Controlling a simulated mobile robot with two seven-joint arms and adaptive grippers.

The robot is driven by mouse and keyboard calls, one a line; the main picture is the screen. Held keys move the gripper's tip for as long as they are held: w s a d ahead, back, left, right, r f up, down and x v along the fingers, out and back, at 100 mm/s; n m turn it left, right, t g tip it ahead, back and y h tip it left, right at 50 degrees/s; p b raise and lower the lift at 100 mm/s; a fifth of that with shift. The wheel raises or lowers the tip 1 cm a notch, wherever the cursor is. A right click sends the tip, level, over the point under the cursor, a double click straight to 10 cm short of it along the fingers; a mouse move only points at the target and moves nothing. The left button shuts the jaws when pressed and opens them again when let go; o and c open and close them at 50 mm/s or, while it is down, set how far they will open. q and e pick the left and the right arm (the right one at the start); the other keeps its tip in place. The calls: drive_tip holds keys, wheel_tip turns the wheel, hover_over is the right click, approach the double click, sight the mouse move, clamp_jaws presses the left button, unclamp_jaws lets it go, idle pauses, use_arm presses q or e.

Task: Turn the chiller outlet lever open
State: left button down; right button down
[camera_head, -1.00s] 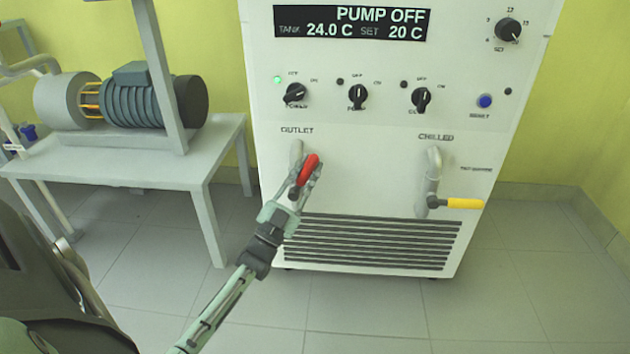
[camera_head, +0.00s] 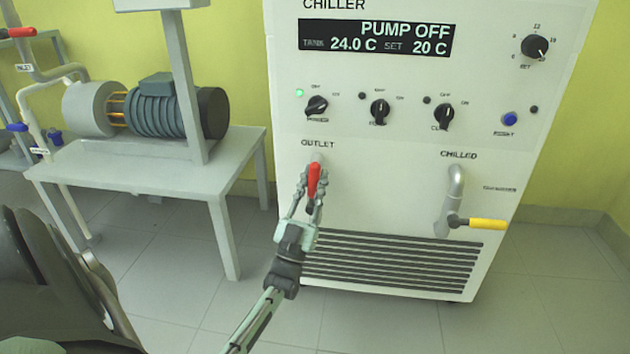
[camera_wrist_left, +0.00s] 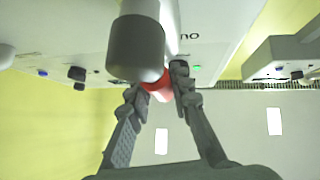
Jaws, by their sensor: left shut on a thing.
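The red outlet lever (camera_head: 313,181) is on the white chiller's front, below the OUTLET label. In the head view it points nearly straight down along its pipe. My left gripper (camera_head: 312,200) has its fingers on both sides of the lever and is shut on it. In the left wrist view the red lever (camera_wrist_left: 158,88) shows between the fingertips (camera_wrist_left: 160,85), partly hidden behind the grey pipe end (camera_wrist_left: 138,50). The chiller (camera_head: 400,190) display reads PUMP OFF, tank 24.0 C, set 20 C. My right gripper is not in view.
A yellow lever (camera_head: 480,223) on the CHILLED pipe (camera_head: 455,190) sticks out to the right. Knobs and a blue button (camera_head: 509,119) are above. A grey table (camera_head: 150,170) with a motor (camera_head: 160,105) stands left. The floor in front is open.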

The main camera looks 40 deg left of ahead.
use_arm(q)
drive_tip(key=c, duration=1.3)
unclamp_jaws()
drive_tip(key=shift+c, duration=0.2)
drive_tip(key=shift+f, duration=0.1)
drive_tip(key=v, duration=1.2)
